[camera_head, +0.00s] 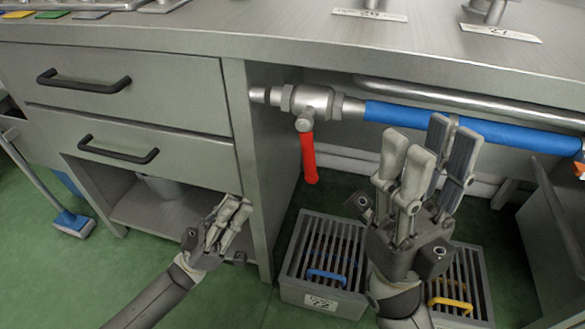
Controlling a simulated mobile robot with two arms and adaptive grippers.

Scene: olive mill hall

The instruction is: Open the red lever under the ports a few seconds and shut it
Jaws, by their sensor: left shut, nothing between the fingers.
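The red lever (308,158) hangs straight down from a grey metal valve (310,101) on the pipe under the counter. My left gripper (236,206) is shut and empty, low in front of the cabinet, below and to the left of the lever and apart from it. My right gripper (427,147) points up to the right of the lever, in front of the blue pipe sleeve (400,114). Its fingers stand apart with nothing seen between them. It does not touch the lever. The ports on the counter are cut off at the top edge.
The counter (250,33) overhangs the pipe. A cabinet with drawers (130,90) stands left of the valve. Slatted grey crates with a blue handle (327,276) and a yellow handle (451,304) sit on the floor below. A blue brush (72,222) is at far left.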

